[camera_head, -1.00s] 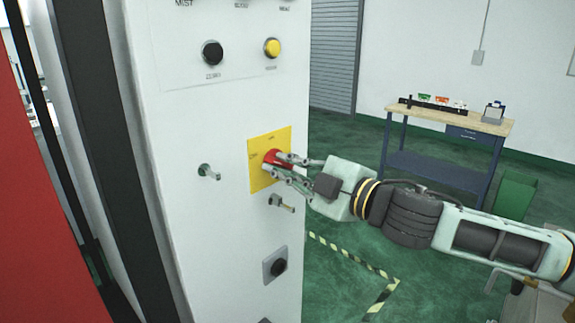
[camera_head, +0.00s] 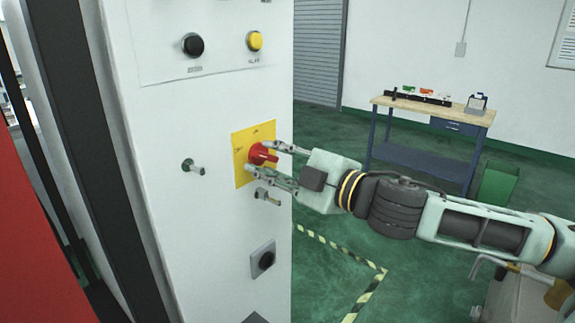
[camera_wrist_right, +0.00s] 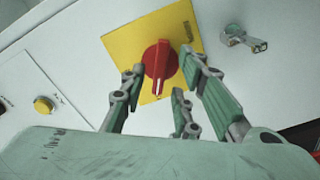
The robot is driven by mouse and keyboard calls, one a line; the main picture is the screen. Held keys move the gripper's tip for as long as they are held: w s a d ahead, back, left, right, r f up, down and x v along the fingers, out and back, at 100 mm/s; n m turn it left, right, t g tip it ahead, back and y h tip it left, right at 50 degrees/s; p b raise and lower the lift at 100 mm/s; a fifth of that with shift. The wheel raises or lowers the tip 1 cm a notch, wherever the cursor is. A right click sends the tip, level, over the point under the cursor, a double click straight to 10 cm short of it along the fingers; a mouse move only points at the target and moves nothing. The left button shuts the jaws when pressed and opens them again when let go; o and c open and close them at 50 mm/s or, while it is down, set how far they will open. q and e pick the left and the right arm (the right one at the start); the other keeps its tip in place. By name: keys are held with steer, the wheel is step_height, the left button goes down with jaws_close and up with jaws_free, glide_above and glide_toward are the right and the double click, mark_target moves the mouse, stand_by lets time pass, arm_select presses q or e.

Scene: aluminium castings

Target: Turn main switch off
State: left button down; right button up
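The main switch is a red rotary knob (camera_head: 262,154) on a yellow plate (camera_head: 240,170), set in the white cabinet panel. In the right wrist view the red knob (camera_wrist_right: 160,62) sits on the yellow plate (camera_wrist_right: 125,45), its grip bar pointing toward the gripper's palm. My right gripper (camera_head: 262,160) is at the knob with its fingers spread apart. In the wrist view the right gripper's fingers (camera_wrist_right: 165,88) stand on both sides of the knob, with gaps, and do not close on it. My left gripper is not in view.
A black button (camera_head: 193,45) and a yellow button (camera_head: 255,41) are above the switch. Metal latches (camera_head: 192,167) (camera_head: 267,196) project beside and below it. A black round knob (camera_head: 265,260) is lower. A workbench (camera_head: 430,110) stands behind at right, beside a green bin (camera_head: 497,185).

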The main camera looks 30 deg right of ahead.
steer(key=shift+s+r, duration=0.15)
steer(key=shift+s, duration=0.25)
steer(key=shift+s+d, duration=0.4)
steer(key=shift+s, duration=0.2)
steer(key=shift+f+v, duration=0.2)
steer(key=shift+v, duration=2.45)
